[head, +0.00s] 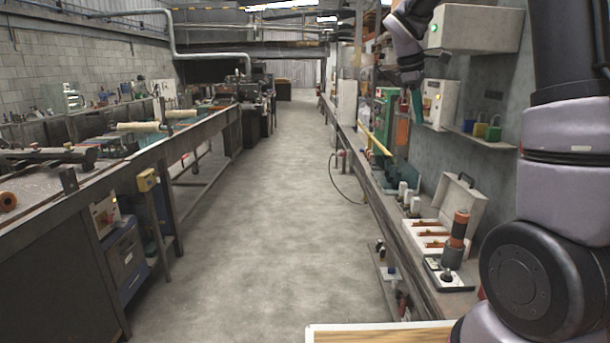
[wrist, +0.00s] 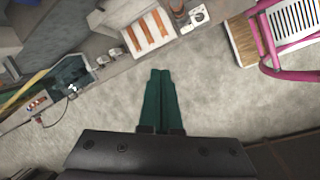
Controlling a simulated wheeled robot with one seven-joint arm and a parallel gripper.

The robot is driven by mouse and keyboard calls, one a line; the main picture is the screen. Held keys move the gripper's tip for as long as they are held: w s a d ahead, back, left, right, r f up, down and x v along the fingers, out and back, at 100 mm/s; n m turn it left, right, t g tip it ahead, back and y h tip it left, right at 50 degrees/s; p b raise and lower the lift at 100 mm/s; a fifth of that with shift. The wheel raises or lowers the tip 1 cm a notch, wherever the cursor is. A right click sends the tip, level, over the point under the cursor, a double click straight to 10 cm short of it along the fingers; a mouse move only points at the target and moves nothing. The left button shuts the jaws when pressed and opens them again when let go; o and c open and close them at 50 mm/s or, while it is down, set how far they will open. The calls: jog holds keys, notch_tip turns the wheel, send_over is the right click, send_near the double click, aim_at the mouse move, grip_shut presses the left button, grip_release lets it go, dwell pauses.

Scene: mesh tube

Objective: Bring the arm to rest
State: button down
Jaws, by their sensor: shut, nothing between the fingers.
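My gripper (head: 416,112) hangs from my raised arm at the upper right of the head view, above the right-hand bench. Its dark green fingers point down. In the wrist view the fingers (wrist: 160,75) lie side by side, pressed together, with nothing between them. They appear over the bare floor, apart from the bench and everything on it. The upper arm is bent and fills the right side of the head view.
The right bench (head: 398,252) carries an open white case (head: 466,205) with orange-red strips and an orange-and-dark cylinder (head: 458,232). Padlocks (head: 487,131) stand on a wall shelf (head: 474,141). A long, cluttered bench (head: 130,166) runs along the left. The aisle floor (head: 265,210) is clear.

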jog(key=s+a+r+m+t+y, duration=0.2)
jog(key=s+m, duration=0.5)
jog(key=s, duration=0.6)
jog(key=s+a+r+m+t+y, duration=0.2)
jog(key=s+m, duration=0.6)
jog(key=s, duration=0.6)
jog(key=shift+a+t+y, duration=0.8)
jog(key=shift+a+t, duration=0.1)
jog(key=shift+a, duration=0.05)
